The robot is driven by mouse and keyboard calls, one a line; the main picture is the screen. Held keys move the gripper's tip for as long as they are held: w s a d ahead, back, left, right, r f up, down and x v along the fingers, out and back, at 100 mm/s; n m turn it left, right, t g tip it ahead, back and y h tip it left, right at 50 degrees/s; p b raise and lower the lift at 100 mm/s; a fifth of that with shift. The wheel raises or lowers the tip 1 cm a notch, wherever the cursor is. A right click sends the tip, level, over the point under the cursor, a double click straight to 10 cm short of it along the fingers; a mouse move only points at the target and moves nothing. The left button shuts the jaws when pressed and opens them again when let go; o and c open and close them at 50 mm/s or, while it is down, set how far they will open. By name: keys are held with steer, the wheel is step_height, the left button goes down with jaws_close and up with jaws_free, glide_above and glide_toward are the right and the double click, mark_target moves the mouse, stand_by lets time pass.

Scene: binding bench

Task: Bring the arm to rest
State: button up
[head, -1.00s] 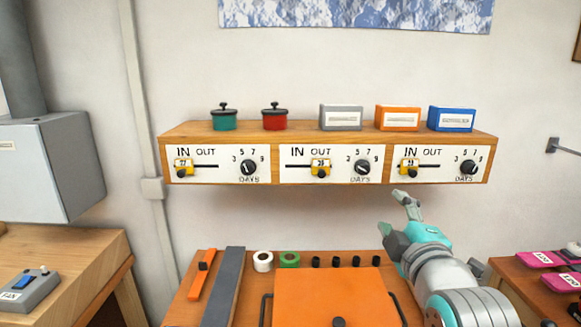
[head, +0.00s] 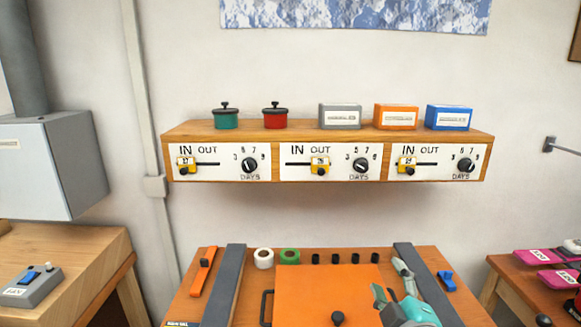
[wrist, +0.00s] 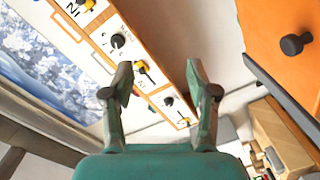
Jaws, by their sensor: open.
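My gripper (head: 393,283) is low at the right side of the bench in the head view, above the right grey bar and the edge of the orange board. In the wrist view my gripper (wrist: 160,85) shows two fingers spread apart with nothing between them. The shelf (head: 330,134) with its three IN/OUT panels is on the wall, behind and above my gripper. My gripper is apart from it. Part of my arm is cut off by the lower edge of the head view.
The orange board (head: 325,295) with a dark knob (head: 338,318) lies mid-bench. Tape rolls (head: 289,256), small black pieces and an orange tool (head: 204,270) lie around it. A blue clip (head: 446,280) lies at right. A side table (head: 530,285) holds pink items. Open space lies below the shelf.

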steer(key=s+f+m+g, duration=0.1)
steer(key=s+f+m, duration=0.5)
steer(key=s+f, duration=1.45)
steer(key=s+f+m, duration=0.2)
steer(key=s+m, duration=0.1)
steer(key=s, duration=0.8)
steer(key=s+f+m+g, duration=0.1)
steer(key=s+f+m, duration=0.1)
steer(key=s, duration=0.9)
steer(key=shift+s+m+g, duration=0.3)
steer(key=shift+s+m, duration=0.05)
steer(key=shift+m, duration=0.15)
